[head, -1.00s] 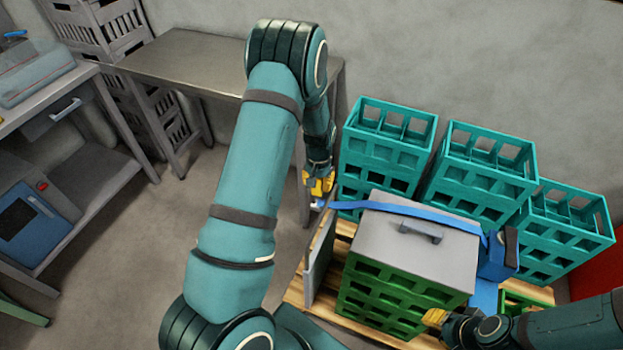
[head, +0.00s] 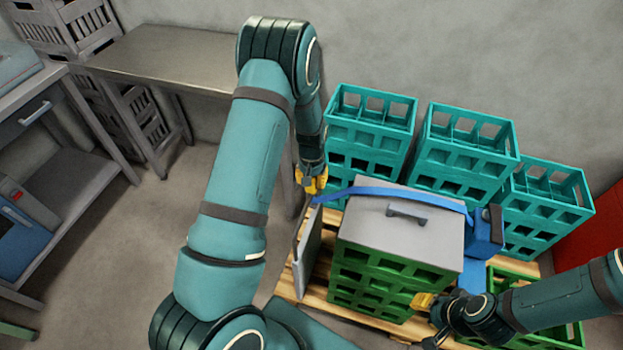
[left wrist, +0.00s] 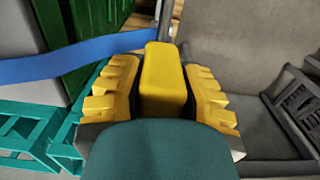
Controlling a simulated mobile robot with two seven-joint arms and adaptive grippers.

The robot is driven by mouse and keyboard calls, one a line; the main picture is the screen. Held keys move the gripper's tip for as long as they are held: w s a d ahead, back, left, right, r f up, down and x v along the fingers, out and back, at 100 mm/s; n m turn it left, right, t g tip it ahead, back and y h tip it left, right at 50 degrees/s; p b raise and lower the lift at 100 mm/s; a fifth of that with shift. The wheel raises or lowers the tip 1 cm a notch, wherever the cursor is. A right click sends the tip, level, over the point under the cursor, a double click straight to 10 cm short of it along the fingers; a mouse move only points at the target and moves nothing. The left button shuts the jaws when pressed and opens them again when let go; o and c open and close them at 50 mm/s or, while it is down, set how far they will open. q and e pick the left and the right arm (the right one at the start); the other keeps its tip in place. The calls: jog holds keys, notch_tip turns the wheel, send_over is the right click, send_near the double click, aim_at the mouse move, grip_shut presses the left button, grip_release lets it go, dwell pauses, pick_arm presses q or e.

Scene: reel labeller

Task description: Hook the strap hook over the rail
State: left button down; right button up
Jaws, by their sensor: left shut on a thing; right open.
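My left gripper (head: 313,183) is shut at the left end of the blue strap (head: 395,192). The strap passes over a grey lid to a blue device (head: 486,232) on the right. A grey upright panel (head: 307,255) stands just below the left gripper. I cannot clearly make out the rail or whether the hook touches it. My right gripper (head: 422,301) is open beside the green crates' front right.
The grey lid (head: 375,228) with a handle tops the stacked green crates (head: 375,285) on a wooden pallet (head: 325,285). Several teal crates (head: 470,140) stand behind. A metal table (head: 165,55) is at the back left. Open floor lies left of my left arm.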

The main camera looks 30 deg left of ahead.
pick_arm(q)
jog(key=c, duration=0.7)
grip_release()
jog(key=shift+o, duration=0.2)
notch_tip(320, 180, up, 12)
jog(key=shift+s, duration=0.1)
